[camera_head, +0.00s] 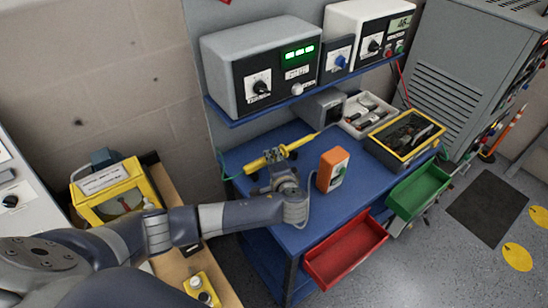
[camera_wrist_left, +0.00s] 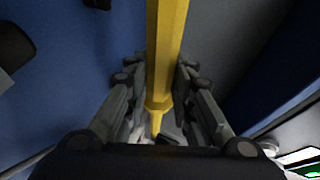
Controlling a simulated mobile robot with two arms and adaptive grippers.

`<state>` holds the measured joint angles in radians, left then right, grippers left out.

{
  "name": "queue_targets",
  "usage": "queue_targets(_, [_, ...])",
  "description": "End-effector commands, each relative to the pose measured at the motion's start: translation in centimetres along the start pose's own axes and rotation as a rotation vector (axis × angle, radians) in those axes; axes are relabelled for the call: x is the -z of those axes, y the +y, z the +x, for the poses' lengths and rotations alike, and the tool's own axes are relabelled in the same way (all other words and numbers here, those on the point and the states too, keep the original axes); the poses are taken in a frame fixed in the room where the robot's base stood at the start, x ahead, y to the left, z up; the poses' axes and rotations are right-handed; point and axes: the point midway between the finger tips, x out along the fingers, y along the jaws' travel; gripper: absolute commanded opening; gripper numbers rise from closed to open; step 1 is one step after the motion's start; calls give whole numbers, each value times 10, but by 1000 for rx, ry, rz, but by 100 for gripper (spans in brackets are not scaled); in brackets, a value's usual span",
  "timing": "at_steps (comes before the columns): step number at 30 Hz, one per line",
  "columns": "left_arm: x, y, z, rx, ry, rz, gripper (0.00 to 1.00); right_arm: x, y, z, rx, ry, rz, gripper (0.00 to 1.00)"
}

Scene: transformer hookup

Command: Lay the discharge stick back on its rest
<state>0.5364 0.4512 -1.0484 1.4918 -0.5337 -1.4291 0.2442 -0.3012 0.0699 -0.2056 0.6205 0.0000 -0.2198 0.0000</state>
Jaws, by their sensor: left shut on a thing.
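The yellow discharge stick (camera_head: 254,165) lies slantwise above the left part of the blue bench in the head view, its thin end pointing up and right. A green lead hangs from its left end. My left gripper (camera_head: 274,158) is shut on the stick. In the left wrist view the stick (camera_wrist_left: 167,45) runs between the two fingers of my left gripper (camera_wrist_left: 160,78). I cannot make out the stick's rest, nor whether the stick touches anything beneath it. My right gripper is not in view.
An orange handheld meter (camera_head: 332,169) stands on the blue bench (camera_head: 352,205) right of the gripper. A white tray (camera_head: 349,127) and a yellow-rimmed box (camera_head: 438,131) lie behind. Open red (camera_head: 346,250) and green (camera_head: 418,191) drawers jut out. Instruments (camera_head: 262,66) stand on the shelf above.

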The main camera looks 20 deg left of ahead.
Motion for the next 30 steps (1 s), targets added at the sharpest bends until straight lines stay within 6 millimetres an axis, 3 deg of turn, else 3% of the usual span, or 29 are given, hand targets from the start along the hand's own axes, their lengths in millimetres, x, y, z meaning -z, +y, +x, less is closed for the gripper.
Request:
queue_targets(5, [-2, 3, 6, 10, 5, 4, 0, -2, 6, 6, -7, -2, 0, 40])
queue_targets(22, [-24, 16, 57, 9, 3, 3, 0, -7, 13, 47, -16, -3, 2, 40])
queue_targets(30, [-26, 37, 64, 6, 5, 1, 0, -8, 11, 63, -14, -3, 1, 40])
